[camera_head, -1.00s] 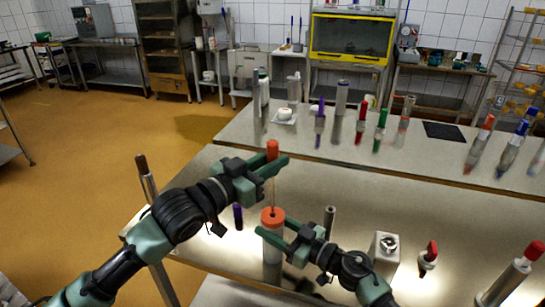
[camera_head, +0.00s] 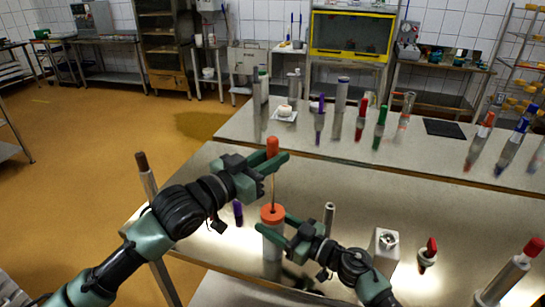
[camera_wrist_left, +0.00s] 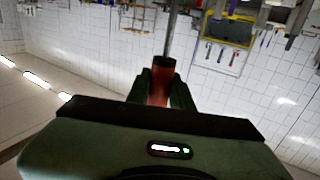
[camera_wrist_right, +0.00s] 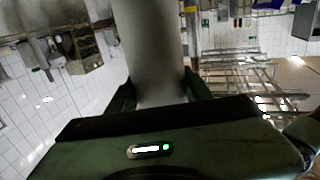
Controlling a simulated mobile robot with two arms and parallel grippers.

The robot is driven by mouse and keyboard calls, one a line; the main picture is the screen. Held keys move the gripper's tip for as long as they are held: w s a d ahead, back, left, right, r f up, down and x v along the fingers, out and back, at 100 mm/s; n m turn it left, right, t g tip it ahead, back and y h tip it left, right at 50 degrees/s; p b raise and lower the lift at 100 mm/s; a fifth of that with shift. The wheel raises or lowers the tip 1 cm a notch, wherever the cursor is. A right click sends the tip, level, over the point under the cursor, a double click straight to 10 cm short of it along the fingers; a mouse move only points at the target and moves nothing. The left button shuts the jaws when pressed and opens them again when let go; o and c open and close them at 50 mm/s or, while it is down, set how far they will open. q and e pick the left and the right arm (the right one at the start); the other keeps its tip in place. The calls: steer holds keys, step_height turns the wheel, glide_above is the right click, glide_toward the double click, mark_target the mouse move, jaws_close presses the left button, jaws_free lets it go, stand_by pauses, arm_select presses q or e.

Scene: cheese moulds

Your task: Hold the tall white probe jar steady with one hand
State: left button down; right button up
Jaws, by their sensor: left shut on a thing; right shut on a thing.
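The tall white probe jar (camera_head: 272,248) with an orange top stands on the near steel table. My right gripper (camera_head: 276,226) is shut on its upper part from the right, just below the top. In the right wrist view the jar's pale body (camera_wrist_right: 150,50) fills the space between the fingers. My left gripper (camera_head: 268,165) is shut on the orange-red handle of a probe (camera_head: 272,147), directly above the jar. The handle also shows between the fingers in the left wrist view (camera_wrist_left: 158,90). The probe's thin rod points down to the jar's top; I cannot tell how deep its tip is.
On the near table a purple marker-like thing (camera_head: 238,213), a slim metal cylinder (camera_head: 329,218), a white box (camera_head: 384,252) and a red-topped item (camera_head: 428,256) stand close by. A red-capped tube (camera_head: 508,282) is at right. The far table (camera_head: 240,127) holds several coloured tubes.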

mark_target(272, 208)
arm_select(q)
steer(key=shift+f, duration=6.5)
steer(key=c, duration=1.2)
jaws_free()
steer(key=shift+o, duration=0.2)
steer(key=shift+s+a, duration=0.1)
steer(key=v, duration=1.1)
steer(key=shift+s+a, duration=0.25)
steer(key=shift+s, duration=0.05)
arm_select(e)
steer(key=o, duration=1.6)
